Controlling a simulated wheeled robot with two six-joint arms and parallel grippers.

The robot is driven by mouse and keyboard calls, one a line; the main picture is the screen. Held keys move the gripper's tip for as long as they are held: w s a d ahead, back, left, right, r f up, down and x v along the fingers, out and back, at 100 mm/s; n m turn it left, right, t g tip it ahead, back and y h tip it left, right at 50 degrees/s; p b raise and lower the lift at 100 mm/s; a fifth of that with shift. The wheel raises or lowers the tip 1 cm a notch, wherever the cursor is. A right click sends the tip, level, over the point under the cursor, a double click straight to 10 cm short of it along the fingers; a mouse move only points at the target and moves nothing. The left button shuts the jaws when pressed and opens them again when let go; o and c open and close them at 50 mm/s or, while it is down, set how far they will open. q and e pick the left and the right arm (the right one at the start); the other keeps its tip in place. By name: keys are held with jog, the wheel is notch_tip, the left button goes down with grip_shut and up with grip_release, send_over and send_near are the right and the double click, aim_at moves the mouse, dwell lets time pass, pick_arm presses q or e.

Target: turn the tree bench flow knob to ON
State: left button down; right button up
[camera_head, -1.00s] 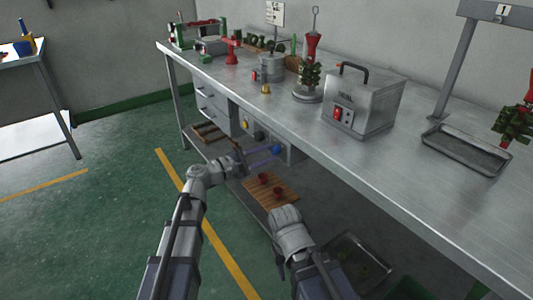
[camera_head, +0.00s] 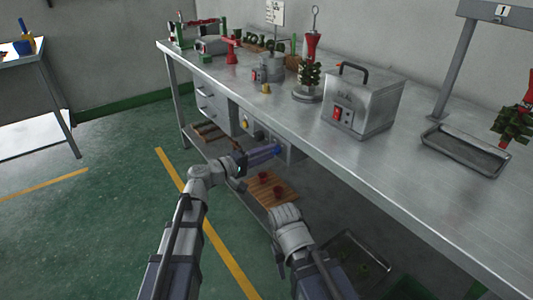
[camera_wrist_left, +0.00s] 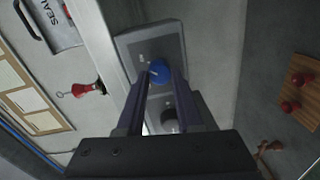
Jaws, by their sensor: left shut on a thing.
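The blue knob (camera_head: 277,149) sits on a grey panel (camera_wrist_left: 172,48) under the front edge of the steel workbench. In the left wrist view the blue knob (camera_wrist_left: 159,72) shows between the two fingers, with a pale mark on its face; I cannot read its labels. My left gripper (camera_head: 270,152) reaches the panel from the left, and its fingers (camera_wrist_left: 160,80) are shut on the blue knob. My right arm stands low in the head view, and its fingers do not show.
A yellow knob (camera_head: 245,123) sits farther left on the bench front, and a dark round knob (camera_wrist_left: 169,118) is beside the blue one. A wooden board (camera_head: 262,186) with red pieces lies on the lower shelf. A metal box (camera_head: 362,100) stands on the bench (camera_head: 425,205).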

pick_arm(q)
jog(key=shift+s+m, duration=0.1)
jog(key=shift+m, duration=0.4)
jog(key=c, duration=0.6)
grip_release()
jog(key=shift+o, duration=0.2)
jog(key=v, duration=0.7)
jog(key=shift+s+a, duration=0.2)
jog(key=shift+a, duration=0.15)
jog(key=shift+f, duration=0.1)
